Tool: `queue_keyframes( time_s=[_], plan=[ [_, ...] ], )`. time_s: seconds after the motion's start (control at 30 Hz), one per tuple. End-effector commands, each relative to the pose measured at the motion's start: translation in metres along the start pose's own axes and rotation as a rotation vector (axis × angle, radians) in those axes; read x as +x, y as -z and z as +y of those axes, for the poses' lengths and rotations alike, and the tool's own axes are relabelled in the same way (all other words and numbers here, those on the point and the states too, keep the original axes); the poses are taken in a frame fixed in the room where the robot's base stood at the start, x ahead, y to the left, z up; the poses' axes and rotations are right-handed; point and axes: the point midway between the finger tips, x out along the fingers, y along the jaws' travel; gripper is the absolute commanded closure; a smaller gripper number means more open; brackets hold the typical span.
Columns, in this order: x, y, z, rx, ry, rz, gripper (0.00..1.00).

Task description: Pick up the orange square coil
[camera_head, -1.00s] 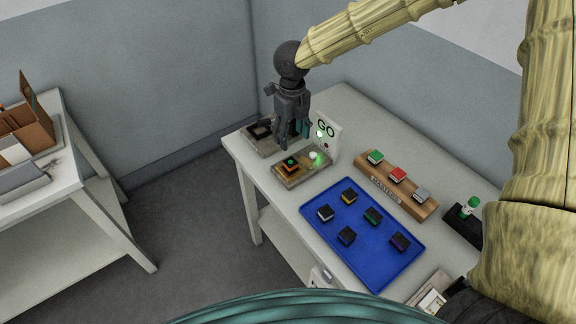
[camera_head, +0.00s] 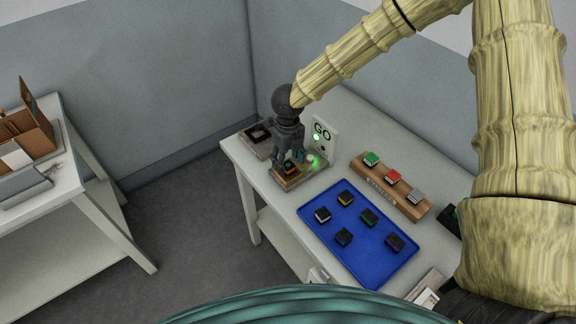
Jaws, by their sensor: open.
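The orange square coil (camera_head: 290,172) sits on a small grey-brown fixture (camera_head: 289,184) near the table's far left part. It shows orange edges, a dark body and a green spot on top, and is partly hidden by my gripper. My gripper (camera_head: 290,160) is open and points down, with its fingers just above or around the coil. I cannot tell whether the fingers touch it.
A white GO sign (camera_head: 323,134) with a green light stands right behind the fixture. A dark square fixture (camera_head: 258,134) lies to its left. A blue tray (camera_head: 361,236) holds several dark blocks. A wooden rack (camera_head: 389,186) carries green, red and grey blocks.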

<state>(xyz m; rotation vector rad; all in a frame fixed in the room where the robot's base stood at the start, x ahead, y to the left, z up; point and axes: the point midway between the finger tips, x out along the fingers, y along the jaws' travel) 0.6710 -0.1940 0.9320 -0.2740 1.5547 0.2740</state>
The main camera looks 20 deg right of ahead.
Motion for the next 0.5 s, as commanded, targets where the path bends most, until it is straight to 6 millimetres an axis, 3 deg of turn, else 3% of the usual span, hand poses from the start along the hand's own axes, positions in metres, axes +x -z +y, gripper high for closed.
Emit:
queue_keyframes(
  time_s=[0.2,0.5],
  plan=[
    [0.017,-0.001,0.0,0.001,0.0,-0.001,0.43],
    [0.02,-0.001,0.0,0.001,0.0,-0.002,0.43]
  ],
)
